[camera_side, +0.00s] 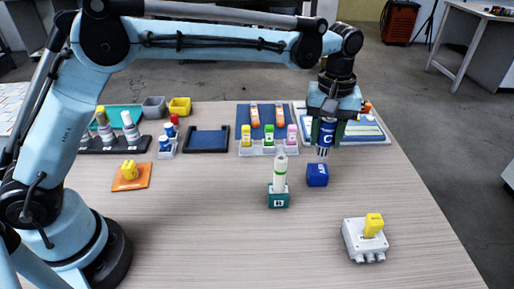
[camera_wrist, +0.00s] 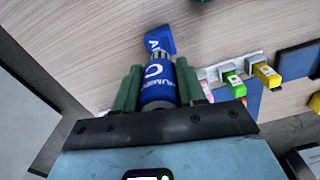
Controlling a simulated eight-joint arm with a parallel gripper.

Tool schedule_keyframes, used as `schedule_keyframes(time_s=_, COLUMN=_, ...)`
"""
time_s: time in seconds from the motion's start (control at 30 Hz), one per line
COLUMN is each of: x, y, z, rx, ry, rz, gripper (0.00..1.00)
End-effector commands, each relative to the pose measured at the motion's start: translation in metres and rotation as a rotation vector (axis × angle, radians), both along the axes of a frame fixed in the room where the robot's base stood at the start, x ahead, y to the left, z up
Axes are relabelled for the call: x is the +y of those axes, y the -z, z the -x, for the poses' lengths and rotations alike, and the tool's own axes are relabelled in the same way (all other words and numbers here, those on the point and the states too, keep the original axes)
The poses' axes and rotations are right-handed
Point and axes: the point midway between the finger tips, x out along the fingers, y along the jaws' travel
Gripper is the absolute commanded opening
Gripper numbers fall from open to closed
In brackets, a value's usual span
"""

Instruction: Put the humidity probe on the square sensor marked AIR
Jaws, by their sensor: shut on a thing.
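My gripper (camera_side: 326,143) is shut on the humidity probe, a blue cylinder (camera_side: 326,132) with white lettering and a metallic lower end. It hangs upright above the table at the right. In the wrist view the probe (camera_wrist: 158,88) sits between my two green fingers, with part of its label readable. A small blue square block (camera_side: 317,175) stands on the table just below and slightly left of the probe. In the wrist view this block (camera_wrist: 160,41) lies just beyond the probe's tip and shows a white letter A; the rest of its label is hidden. A gap shows between probe and block.
A dark green block (camera_side: 278,199) with an upright white tube stands left of the blue block. A white box (camera_side: 364,243) with a yellow piece is at front right. A clear holder (camera_side: 268,149) with coloured pieces is behind. The table's front middle is clear.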

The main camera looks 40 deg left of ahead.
Motion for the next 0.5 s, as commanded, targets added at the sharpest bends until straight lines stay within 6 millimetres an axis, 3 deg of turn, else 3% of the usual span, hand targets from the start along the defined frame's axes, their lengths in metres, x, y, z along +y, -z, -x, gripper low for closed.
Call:
schedule_keyframes(time_s=0.33, x=0.002, y=0.036, z=-0.003, rx=0.000, ry=0.000, rz=0.000, gripper=0.07)
schedule_keyframes(time_s=0.5, x=0.002, y=0.042, z=-0.003, rx=0.000, ry=0.000, rz=0.000, gripper=0.07)
